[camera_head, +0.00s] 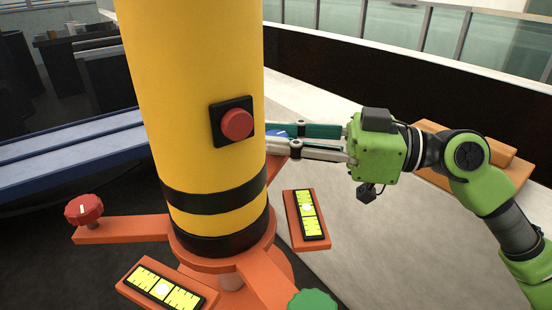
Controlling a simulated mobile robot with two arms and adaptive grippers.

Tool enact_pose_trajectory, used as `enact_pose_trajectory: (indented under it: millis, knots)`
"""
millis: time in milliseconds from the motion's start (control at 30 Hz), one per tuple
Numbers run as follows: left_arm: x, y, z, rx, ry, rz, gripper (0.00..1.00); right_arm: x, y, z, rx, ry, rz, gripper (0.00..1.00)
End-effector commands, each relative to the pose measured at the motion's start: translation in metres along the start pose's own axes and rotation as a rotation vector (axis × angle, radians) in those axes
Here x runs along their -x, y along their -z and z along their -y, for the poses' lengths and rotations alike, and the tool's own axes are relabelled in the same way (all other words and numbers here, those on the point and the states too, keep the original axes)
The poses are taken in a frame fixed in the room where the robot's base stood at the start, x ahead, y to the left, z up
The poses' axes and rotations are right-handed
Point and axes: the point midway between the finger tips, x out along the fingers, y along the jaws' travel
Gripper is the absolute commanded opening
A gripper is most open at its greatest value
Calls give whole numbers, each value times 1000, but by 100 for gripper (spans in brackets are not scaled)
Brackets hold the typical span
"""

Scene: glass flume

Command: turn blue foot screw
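The blue foot screw (277,133) shows only as a small blue patch beside the right edge of the yellow column (195,80). The column and my gripper's fingers hide the rest of it. My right gripper (272,142) reaches in from the right with its long fingers at the blue screw. Its fingertips are partly hidden by the column, so I cannot tell whether they grip the screw. The red foot screw (83,209) stands on the left orange leg (125,229). The green foot screw (312,300) is at the bottom edge. My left gripper is not in view.
A red button (237,124) sits on the column. Two yellow spirit levels lie on orange plates, one at right (307,212) and one at the front (163,287). A blue beam (70,150) is at left. An orange block (500,155) lies behind my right arm.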

Motion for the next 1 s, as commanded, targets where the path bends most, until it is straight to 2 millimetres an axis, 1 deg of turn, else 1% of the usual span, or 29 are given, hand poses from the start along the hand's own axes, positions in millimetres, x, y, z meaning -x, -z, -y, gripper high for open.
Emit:
enact_pose_trajectory:
  millis: [33,100,267,433,667,1000]
  knots:
    - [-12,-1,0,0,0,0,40,0,-3,-1,2,18,-6,2]
    - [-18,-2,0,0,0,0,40,0,-3,-1,1,48,-5,2]
    - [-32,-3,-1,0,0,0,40,0,-2,-1,0,124,-7,2]
    - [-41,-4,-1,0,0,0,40,-1,0,-1,-3,240,-8,2]
    - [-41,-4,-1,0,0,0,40,-1,4,-1,-3,459,-9,2]
    - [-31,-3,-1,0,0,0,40,-1,4,-1,-2,752,-3,2]
